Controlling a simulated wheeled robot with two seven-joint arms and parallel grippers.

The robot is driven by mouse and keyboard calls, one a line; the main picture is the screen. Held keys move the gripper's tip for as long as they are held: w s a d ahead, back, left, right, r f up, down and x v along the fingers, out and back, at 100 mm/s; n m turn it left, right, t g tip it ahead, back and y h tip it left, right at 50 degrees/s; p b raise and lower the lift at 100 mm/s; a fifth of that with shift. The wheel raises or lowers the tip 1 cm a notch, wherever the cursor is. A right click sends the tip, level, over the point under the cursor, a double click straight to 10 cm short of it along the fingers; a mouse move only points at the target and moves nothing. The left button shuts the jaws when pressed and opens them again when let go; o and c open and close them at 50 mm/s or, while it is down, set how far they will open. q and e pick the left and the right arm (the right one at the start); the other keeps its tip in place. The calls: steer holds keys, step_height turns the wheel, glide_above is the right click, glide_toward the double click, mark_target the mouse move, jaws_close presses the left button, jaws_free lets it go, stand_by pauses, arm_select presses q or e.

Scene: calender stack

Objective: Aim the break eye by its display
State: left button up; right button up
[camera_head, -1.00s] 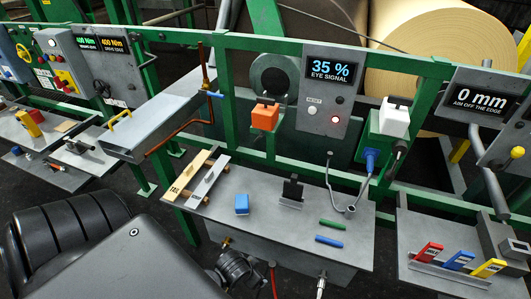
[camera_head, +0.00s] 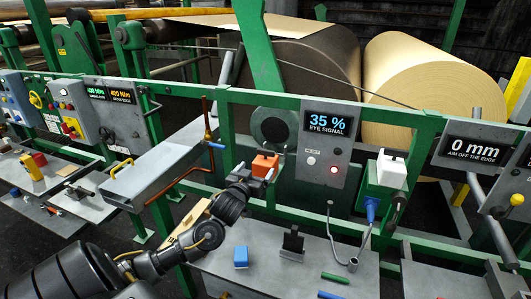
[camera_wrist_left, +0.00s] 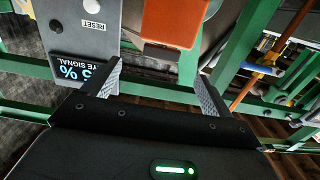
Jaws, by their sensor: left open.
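An orange block (camera_head: 265,164), which looks like the break eye, sits on a green bracket at the rail. It also shows at the top of the left wrist view (camera_wrist_left: 174,22). A grey panel (camera_head: 324,137) to its right carries the display (camera_head: 328,121), which reads "35 % EYE SIGNAL", with a reset button and a lit red lamp (camera_head: 333,170). My left gripper (camera_head: 258,176) is open just in front of and below the orange block. In the left wrist view its fingers (camera_wrist_left: 162,82) stand apart with nothing held, and the block lies beyond them. My right gripper is not in view.
A white box (camera_head: 392,172) with a blue plug is on the rail at right. A copper pipe (camera_head: 165,192) and a grey beam lie left of my arm.

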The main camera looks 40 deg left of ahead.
mark_target(265, 152)
arm_select(q)
steer(key=p+x, duration=0.1)
steer(key=x, duration=0.2)
steer(key=r+p+x, duration=0.1)
steer(key=x, duration=0.2)
steer(key=r+p+x, duration=0.1)
steer(key=x, duration=0.2)
steer(key=shift+w+a+f, duration=0.1)
steer(key=shift+w+a, duration=0.25)
steer(key=shift+p+x, duration=0.45)
steer(key=shift+x, duration=0.35)
steer(key=shift+f, duration=0.1)
